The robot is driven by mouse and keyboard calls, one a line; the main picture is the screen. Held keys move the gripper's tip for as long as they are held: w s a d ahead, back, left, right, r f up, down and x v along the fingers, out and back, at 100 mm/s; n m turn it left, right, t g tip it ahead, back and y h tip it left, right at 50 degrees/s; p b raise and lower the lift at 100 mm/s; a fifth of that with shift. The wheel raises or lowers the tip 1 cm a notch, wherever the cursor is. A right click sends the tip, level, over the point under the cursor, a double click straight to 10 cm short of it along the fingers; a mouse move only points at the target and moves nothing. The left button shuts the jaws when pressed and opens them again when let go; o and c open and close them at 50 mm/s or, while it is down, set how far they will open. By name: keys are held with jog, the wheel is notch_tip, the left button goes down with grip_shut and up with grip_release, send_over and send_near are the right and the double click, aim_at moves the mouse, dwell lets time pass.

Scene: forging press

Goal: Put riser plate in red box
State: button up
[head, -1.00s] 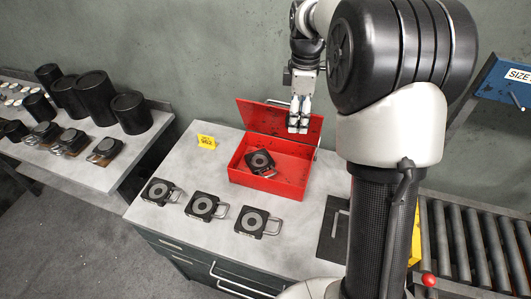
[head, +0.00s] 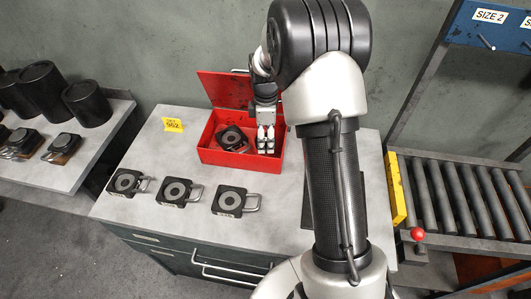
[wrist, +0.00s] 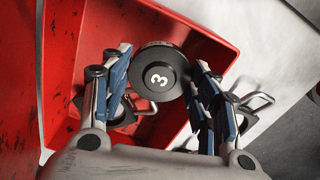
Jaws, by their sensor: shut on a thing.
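My gripper (head: 265,147) hangs over the right part of the open red box (head: 208,156), its fingers pointing down. In the wrist view a round black piece marked 3 (wrist: 160,76), apparently the riser plate, sits between the fingers of my gripper (wrist: 162,92), which are shut on it. The head view does not clearly show this piece. The red box also fills much of the wrist view (wrist: 85,45), below and around the fingers. A black square plate with a grey ring and handle (head: 231,138) lies inside the box, left of my gripper.
Several similar handled plates stand in a row on the grey table in front of the box, including one at the right (head: 229,200). A roller conveyor (head: 465,200) is at right.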

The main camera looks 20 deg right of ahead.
aim_at(266, 150)
jog(key=shift+f+b, duration=0.8)
jog(key=shift+f, duration=2.15)
jog(key=shift+f, duration=0.2)
jog(key=o, duration=1.2)
